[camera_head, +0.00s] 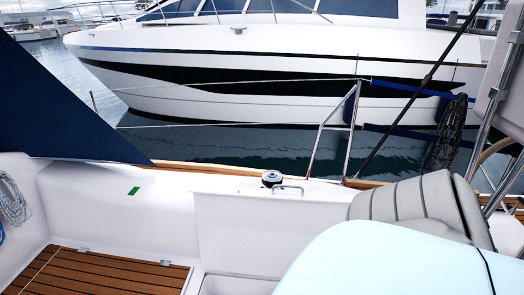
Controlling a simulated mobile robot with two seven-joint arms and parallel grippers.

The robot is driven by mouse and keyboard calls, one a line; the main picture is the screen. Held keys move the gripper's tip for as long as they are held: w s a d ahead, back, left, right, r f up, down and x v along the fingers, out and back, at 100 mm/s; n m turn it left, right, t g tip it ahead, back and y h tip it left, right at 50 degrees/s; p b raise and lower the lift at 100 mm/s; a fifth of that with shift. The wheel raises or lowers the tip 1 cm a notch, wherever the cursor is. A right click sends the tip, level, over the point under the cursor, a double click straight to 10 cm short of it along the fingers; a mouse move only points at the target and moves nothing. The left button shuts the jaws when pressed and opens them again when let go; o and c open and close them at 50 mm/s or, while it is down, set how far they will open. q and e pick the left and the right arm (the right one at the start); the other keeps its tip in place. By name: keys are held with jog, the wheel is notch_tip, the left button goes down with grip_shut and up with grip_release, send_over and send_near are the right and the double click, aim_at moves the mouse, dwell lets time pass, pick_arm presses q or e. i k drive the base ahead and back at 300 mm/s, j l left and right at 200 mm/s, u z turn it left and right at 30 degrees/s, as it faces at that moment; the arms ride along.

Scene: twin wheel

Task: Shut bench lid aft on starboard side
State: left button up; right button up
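A white bench lid (245,236) stands raised, upright, on the side bench in the middle of the view. Its flat face is towards me. Below it is a bench opening (235,287) with a pale rim, cut off by the bottom edge of the picture. The lid's lower right part is hidden behind a large light-blue rounded shape. Neither of my grippers is in view.
A winch (271,178) with a metal handle sits on the coaming behind the lid. Coiled rope (12,200) hangs at far left. A grey padded shape (415,203) and the light-blue shape (390,262) fill the lower right.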

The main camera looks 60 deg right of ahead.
aim_at(241, 230)
jog(key=z, duration=2.1)
